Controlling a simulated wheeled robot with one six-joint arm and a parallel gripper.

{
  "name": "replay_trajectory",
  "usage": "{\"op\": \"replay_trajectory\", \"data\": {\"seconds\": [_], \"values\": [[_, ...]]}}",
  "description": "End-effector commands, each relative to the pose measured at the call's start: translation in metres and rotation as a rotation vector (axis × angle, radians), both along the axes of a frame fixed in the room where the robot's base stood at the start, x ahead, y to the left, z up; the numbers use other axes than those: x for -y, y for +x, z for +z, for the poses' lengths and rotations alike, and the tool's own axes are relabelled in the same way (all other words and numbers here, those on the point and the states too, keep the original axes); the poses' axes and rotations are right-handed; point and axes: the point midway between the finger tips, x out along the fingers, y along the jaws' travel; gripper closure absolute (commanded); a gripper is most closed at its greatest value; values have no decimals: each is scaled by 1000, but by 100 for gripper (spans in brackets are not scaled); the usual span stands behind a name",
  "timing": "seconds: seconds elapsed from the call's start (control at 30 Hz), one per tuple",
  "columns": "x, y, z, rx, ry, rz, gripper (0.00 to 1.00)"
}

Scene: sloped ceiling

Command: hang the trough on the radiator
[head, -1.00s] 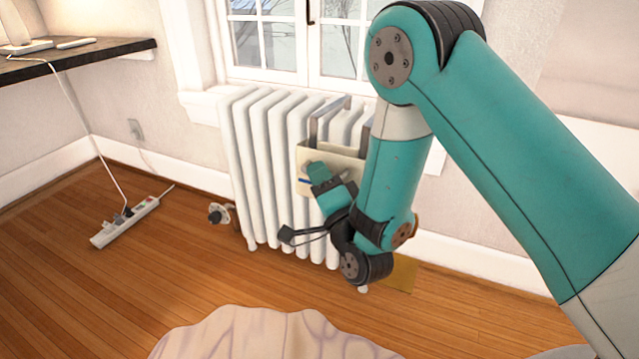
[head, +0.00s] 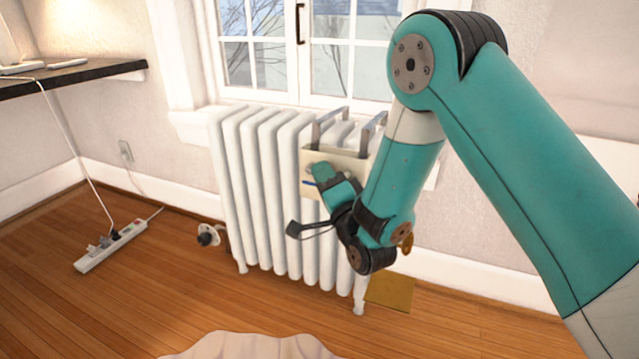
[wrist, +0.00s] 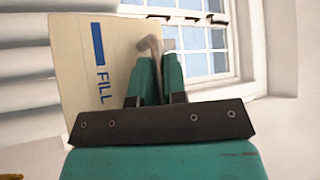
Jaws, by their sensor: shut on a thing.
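The trough (head: 312,158) is a cream box with two grey metal hooks (head: 330,122) rising from its top. It is at the upper right front of the white radiator (head: 258,190). The hooks reach the height of the radiator's top; whether they bear on it I cannot tell. My gripper (head: 318,178) is in front of the trough. In the wrist view, my gripper (wrist: 160,80) is shut on the trough, with a bent metal piece showing between its fingers. The trough's cream panel (wrist: 115,70) there has a blue bar and "FILL". My arm hides the trough's right part.
A window (head: 300,50) is behind the radiator. A valve (head: 208,236) sticks out at its lower left. A tan flat piece (head: 392,291) lies on the floor at right. A power strip (head: 110,248) and cable lie left, below a dark shelf (head: 70,78). A pale cloth (head: 250,346) lies in front.

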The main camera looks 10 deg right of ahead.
Motion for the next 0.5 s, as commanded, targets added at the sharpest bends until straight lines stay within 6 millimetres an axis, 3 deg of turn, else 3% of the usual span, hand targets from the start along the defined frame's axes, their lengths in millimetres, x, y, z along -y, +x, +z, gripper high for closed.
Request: {"op": "replay_trajectory", "data": {"seconds": [0.5], "values": [[21,30,-4,2,2,0,100]]}}
